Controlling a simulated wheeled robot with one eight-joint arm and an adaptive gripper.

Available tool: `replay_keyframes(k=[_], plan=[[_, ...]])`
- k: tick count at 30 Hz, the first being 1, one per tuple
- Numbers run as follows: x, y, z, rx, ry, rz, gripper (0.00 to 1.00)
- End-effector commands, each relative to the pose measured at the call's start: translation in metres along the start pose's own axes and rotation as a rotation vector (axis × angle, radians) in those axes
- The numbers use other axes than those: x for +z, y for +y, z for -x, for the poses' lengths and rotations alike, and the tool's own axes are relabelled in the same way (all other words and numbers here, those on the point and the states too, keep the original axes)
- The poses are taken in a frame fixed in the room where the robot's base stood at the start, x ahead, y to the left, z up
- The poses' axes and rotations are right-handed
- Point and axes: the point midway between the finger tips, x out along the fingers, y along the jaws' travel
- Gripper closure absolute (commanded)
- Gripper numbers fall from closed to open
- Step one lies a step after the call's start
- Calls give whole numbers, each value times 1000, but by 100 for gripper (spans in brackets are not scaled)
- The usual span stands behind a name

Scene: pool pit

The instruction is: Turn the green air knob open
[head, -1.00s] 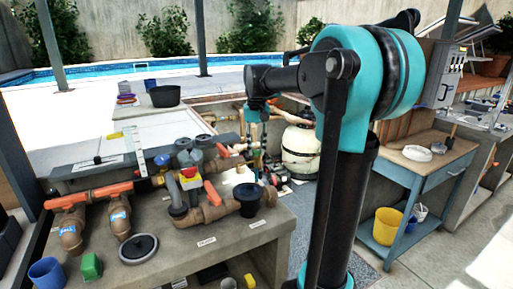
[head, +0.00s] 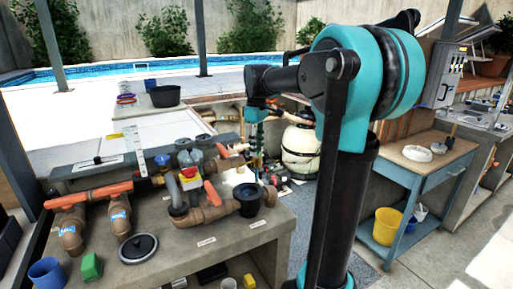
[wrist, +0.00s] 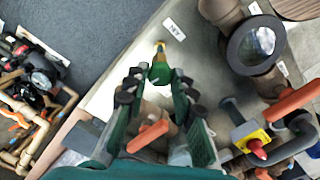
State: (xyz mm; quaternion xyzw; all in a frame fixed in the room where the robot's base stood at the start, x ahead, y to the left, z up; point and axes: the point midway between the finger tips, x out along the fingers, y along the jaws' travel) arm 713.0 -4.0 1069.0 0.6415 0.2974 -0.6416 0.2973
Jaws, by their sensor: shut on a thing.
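The green air knob (wrist: 160,72) sits on a small brass fitting at the bench's edge in the wrist view. My gripper (wrist: 158,77) has its fingertips on either side of the knob and is shut on it. A white label lies on the bench top just beyond the knob. In the head view my gripper (head: 257,158) hangs down at the bench's far right side, behind the pipework. The knob cannot be made out there.
An orange-handled pipe valve (wrist: 148,135) lies close below the fingers. A red button on a yellow box (wrist: 256,145) and a dark round-lidded pipe fitting (wrist: 256,45) stand to the right. A workbench (head: 447,160) stands at the right.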

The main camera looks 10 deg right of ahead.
Motion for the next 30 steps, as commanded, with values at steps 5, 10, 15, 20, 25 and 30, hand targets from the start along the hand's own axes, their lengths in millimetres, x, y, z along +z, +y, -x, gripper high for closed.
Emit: replay_keyframes(k=[5,10,15,20,25,30], plan=[[0,0,0,1,1,161,100],[0,0,0,1,1,301,100],[0,0,0,1,1,412,100],[0,0,0,1,1,485,100],[0,0,0,1,0,529,100],[0,0,0,1,0,546,100]])
